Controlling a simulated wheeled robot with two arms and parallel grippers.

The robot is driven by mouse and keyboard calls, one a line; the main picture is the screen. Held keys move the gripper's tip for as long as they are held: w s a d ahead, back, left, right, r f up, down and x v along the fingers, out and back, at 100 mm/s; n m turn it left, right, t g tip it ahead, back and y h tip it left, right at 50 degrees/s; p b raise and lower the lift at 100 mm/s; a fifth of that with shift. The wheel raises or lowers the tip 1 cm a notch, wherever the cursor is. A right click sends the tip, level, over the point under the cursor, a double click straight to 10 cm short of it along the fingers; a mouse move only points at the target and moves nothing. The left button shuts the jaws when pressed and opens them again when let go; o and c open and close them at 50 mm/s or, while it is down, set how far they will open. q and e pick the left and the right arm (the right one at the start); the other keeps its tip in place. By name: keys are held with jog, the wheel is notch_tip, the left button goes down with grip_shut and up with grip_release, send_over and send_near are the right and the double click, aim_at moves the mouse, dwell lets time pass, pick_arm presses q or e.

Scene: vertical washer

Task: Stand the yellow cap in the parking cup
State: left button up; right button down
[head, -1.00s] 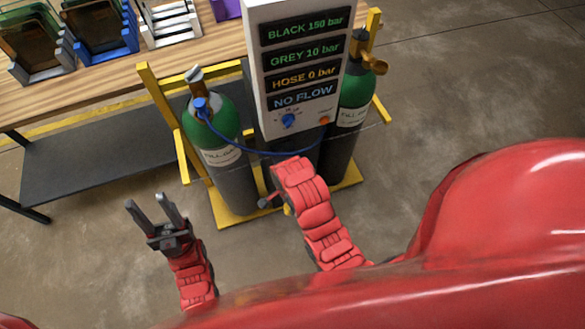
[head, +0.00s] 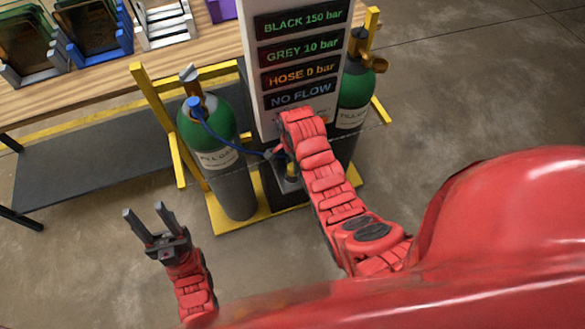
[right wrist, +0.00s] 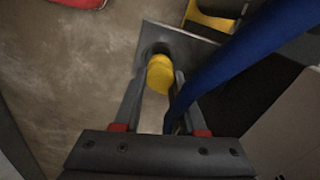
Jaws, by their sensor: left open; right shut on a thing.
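In the right wrist view the yellow cap (right wrist: 160,74) sits between the fingertips of my right gripper (right wrist: 156,86), which is shut on it. The cap's far end is at a dark round opening in a grey plate, which looks like the parking cup (right wrist: 150,47). I cannot tell how far the cap is inside it. In the head view a small yellow part of the cap (head: 292,170) shows beside my right gripper (head: 282,158), low in front of the panel. My left gripper (head: 150,224) is open and empty above the floor at the lower left.
A blue hose (right wrist: 230,55) runs close along the right of my right gripper. The display panel (head: 300,60) stands between two green-topped cylinders (head: 208,125) (head: 358,85) on a yellow frame (head: 232,222). A wooden bench (head: 110,85) with trays is at the left.

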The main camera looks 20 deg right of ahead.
notch_tip(320, 180, down, 2)
jog(key=shift+s+f+p, duration=0.15)
jog(key=shift+f+p, duration=0.1)
jog(key=shift+p, duration=0.5)
jog(key=shift+f, duration=0.35)
jog(key=shift+f, duration=0.1)
jog(key=shift+c, duration=2.3)
grip_release()
